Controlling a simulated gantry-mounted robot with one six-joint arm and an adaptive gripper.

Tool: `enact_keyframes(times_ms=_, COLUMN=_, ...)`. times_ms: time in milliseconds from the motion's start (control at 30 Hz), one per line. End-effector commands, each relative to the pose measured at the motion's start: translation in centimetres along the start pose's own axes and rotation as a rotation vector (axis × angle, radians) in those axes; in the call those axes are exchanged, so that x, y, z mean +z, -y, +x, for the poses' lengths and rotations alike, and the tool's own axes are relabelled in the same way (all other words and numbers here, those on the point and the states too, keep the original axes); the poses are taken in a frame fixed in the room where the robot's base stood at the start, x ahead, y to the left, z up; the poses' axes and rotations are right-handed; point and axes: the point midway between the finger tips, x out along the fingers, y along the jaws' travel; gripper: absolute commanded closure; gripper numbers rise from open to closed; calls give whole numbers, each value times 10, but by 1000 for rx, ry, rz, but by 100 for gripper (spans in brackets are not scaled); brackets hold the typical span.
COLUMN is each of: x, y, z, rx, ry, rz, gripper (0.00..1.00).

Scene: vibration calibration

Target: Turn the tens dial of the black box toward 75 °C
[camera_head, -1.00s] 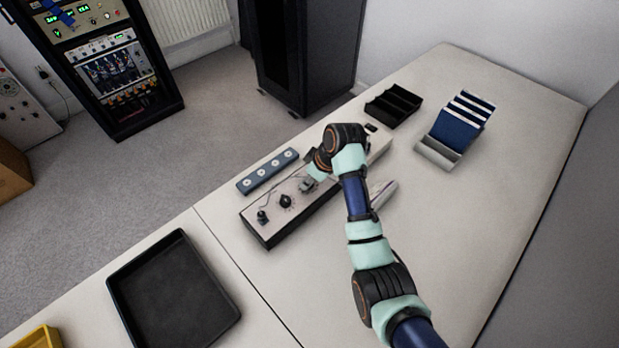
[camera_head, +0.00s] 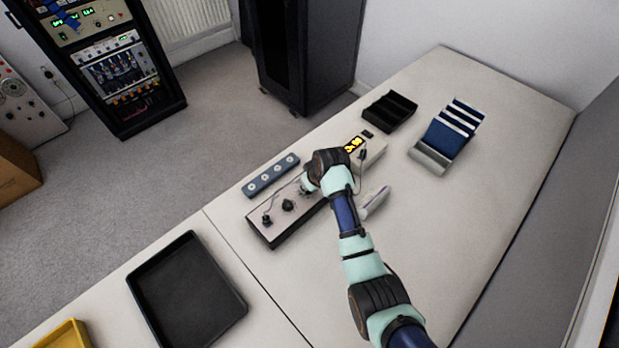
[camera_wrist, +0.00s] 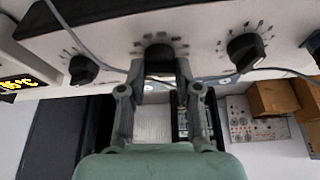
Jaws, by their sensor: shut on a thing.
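The black box (camera_head: 275,240) is long and low on the table, with a pale top panel bearing a row of dark dials. My gripper (camera_wrist: 158,72) is shut on the middle dial (camera_wrist: 158,52) of those in the wrist view, one finger on each side. The finger ends and part of the dial's scale are hidden. One dial (camera_wrist: 82,68) shows to its left and another (camera_wrist: 245,50) to its right. The yellow lit display (camera_wrist: 20,83) is cut off at the left edge; its visible end seems to read 6 °C. In the head view my wrist covers the box's middle, and the display (camera_head: 353,145) is beyond it.
A cable (camera_wrist: 75,38) crosses the panel near the dials. A blue-grey strip with round sockets (camera_head: 271,175) lies behind the box. A pale object (camera_head: 375,202) lies right of my arm.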

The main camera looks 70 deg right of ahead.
Motion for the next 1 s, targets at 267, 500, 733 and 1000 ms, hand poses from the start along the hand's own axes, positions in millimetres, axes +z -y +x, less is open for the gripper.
enact_keyframes(times_ms=267, x=-1, y=0, z=-2, rx=40, ry=-1, rz=96, gripper=100)
enact_keyframes(times_ms=500, x=-1, y=1, z=0, rx=49, ry=-1, rz=118, gripper=100)
enact_keyframes(times_ms=733, x=0, y=0, z=0, rx=49, ry=-1, rz=118, gripper=100)
enact_keyframes(times_ms=1000, x=0, y=0, z=0, rx=49, ry=-1, rz=118, gripper=43)
